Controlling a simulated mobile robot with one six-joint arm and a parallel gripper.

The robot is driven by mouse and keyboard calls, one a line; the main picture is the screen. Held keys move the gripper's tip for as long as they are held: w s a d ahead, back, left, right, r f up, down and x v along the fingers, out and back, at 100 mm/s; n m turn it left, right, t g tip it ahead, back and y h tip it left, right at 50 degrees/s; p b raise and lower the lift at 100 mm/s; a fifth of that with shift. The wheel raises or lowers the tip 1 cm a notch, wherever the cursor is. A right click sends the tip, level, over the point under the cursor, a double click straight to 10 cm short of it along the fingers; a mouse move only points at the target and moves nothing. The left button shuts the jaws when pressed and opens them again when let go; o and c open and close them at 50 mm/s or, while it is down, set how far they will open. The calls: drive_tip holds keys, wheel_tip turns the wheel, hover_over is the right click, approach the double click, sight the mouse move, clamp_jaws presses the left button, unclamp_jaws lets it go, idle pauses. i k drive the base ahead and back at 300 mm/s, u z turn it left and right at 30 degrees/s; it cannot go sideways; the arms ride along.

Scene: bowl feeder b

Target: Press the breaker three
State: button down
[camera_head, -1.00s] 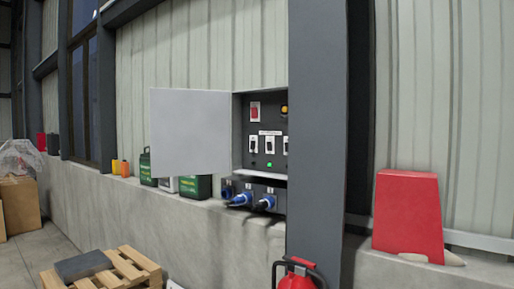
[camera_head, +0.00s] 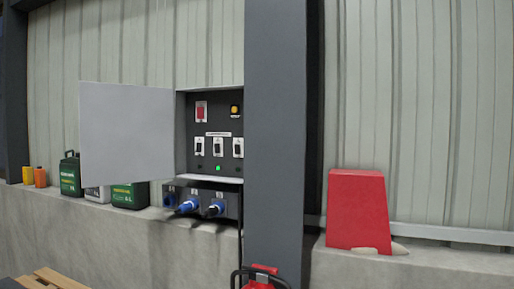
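An electrical box (camera_head: 210,128) with a dark panel hangs on the wall left of a grey column, its light door (camera_head: 127,133) swung open to the left. A row of three breaker switches sits mid-panel: the left one (camera_head: 199,146), the middle one (camera_head: 218,147) and the right one (camera_head: 238,148). Their numbers are too small to read. A red switch (camera_head: 201,110) and a yellow-orange button or lamp (camera_head: 235,110) are above. A green light (camera_head: 218,168) glows below the middle breaker. My gripper is not in view.
Canisters (camera_head: 70,175) and a red block-like object (camera_head: 358,210) sit on the ledge. A red extinguisher (camera_head: 262,277) and a wooden pallet (camera_head: 50,280) are low in front.

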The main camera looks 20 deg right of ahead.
sight(237, 147)
drive_tip(key=z, duration=0.05)
drive_tip(key=i, duration=1)
drive_tip(key=z, duration=0.05)
